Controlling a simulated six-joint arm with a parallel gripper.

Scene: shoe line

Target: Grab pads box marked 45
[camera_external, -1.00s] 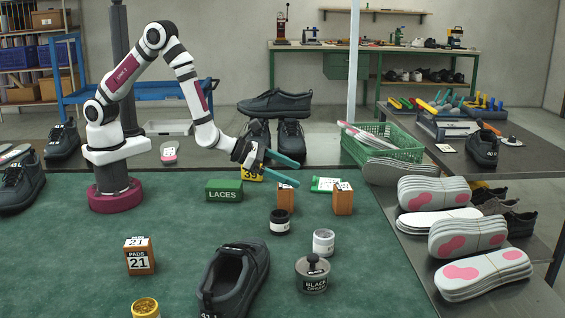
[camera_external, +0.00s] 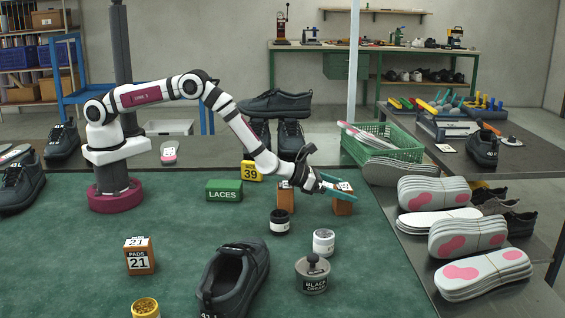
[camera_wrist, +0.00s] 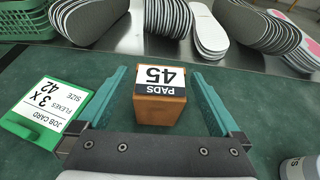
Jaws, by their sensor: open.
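The orange-brown pads box marked 45 (camera_wrist: 160,106) stands on the green mat, its label upside down in the wrist view. It also shows in the external view (camera_external: 343,206), partly behind my gripper. My gripper (camera_wrist: 160,92) is open, with one teal finger on each side of the box. Gaps show between the fingers and the box in the wrist view. In the external view my gripper (camera_external: 338,190) is low at the box, reaching in from the left.
A green job card holder (camera_wrist: 38,108) lies just left of my gripper in the wrist view. Another orange box (camera_external: 285,202), a black jar (camera_external: 279,224) and a white-lidded jar (camera_external: 323,243) stand close by. Insole stacks (camera_external: 432,193) sit on the right-hand bench.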

